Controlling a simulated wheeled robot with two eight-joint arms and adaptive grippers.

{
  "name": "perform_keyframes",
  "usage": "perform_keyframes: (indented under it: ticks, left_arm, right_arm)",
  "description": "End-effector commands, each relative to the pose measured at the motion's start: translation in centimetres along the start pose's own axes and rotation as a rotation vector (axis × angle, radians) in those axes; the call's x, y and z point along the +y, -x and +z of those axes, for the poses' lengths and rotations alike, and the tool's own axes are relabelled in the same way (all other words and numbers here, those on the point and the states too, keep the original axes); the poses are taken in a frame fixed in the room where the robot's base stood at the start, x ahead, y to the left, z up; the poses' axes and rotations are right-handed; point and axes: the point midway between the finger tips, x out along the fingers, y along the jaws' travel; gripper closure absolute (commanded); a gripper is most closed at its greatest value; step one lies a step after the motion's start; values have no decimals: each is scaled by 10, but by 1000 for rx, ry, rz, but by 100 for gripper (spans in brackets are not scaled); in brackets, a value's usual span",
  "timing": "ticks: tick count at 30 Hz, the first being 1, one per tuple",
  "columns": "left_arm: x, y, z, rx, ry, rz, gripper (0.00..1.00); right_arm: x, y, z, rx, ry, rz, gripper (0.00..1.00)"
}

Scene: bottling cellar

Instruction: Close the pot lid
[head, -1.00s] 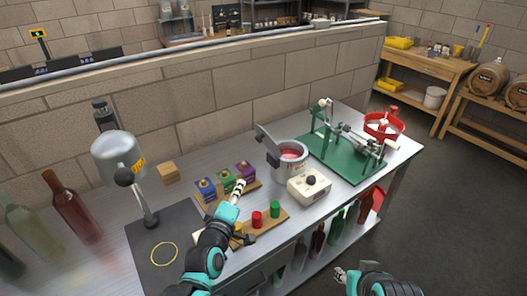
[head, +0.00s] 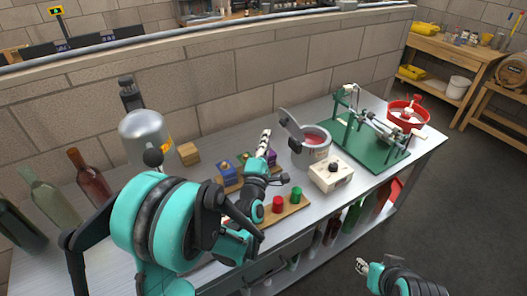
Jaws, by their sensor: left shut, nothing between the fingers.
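The grey metal pot (head: 316,152) stands on the bench with reddish content showing in its open mouth. Its dark lid (head: 291,127) is raised and tilted up at the pot's left side. My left gripper (head: 267,134) is shut and empty. In the picture it is just left of the lid, apart from it, above the coloured blocks. My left arm hides part of the bench and the blocks. My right gripper (head: 362,265) is low at the right, in front of the bench and away from the pot; its fingers are too small to judge.
A white box with a black knob (head: 331,175) stands right in front of the pot. A green-based rig (head: 370,143) and a red basin (head: 406,118) are to the right. Red and green cylinders (head: 278,204) stand on a wooden board. A grey tank (head: 144,130) and bottles stand left.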

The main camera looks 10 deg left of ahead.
Motion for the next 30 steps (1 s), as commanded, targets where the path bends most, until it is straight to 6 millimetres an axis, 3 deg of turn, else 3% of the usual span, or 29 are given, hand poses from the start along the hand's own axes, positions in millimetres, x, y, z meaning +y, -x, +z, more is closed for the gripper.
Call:
perform_keyframes:
  ticks: [3, 9, 30]
  left_arm:
    - [-2, -13, 15, -3, 1, -2, 100]
    - [-1, -25, 27, -1, 0, 0, 100]
    - [4, -30, 31, 0, 0, -1, 100]
  right_arm:
    - [0, -4, 3, 0, 0, 0, 60]
    - [0, -6, 4, 0, 0, 0, 60]
    - [0, -3, 2, 0, 0, 0, 60]
